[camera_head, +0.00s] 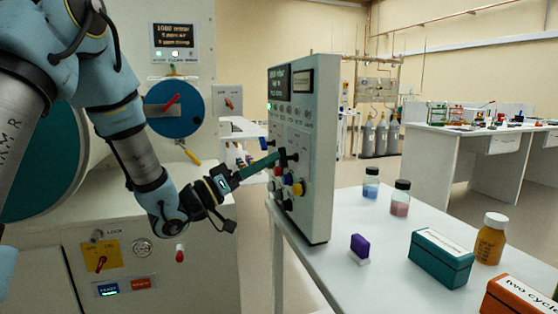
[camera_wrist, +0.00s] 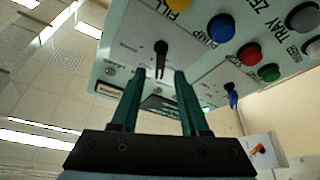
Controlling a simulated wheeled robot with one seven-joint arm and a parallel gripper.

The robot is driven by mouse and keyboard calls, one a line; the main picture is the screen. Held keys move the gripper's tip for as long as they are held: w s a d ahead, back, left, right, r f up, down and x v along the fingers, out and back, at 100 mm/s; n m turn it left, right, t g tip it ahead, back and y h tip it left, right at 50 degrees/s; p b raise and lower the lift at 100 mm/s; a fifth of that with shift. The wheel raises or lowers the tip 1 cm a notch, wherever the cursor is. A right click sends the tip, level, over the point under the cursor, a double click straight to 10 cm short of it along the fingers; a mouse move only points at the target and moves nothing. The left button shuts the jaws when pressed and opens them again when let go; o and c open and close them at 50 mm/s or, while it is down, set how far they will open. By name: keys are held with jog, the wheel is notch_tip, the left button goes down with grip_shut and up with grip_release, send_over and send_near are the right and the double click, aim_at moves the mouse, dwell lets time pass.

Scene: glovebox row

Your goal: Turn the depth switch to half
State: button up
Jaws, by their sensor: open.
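A pale control panel (camera_head: 313,150) stands upright on the white bench, its switch face turned left towards my arm. In the wrist view a black lever switch (camera_wrist: 161,57) sits on the panel (camera_wrist: 200,45); its label is too small to read, so I cannot confirm that it is the depth switch. My gripper (camera_head: 274,158) has long green fingers and points at the panel face. In the wrist view the gripper (camera_wrist: 158,75) is open, with the black lever lined up between its fingertips. I cannot tell whether they touch it. A second, blue lever switch (camera_wrist: 231,93) is beside it.
Coloured buttons, including a blue one (camera_wrist: 221,28) and a red one (camera_wrist: 248,54), sit close to the lever.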

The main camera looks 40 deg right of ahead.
jog(key=b+v, duration=0.1)
jog(key=v, duration=0.5)
jog(key=shift+f, duration=0.1)
dwell(0.3)
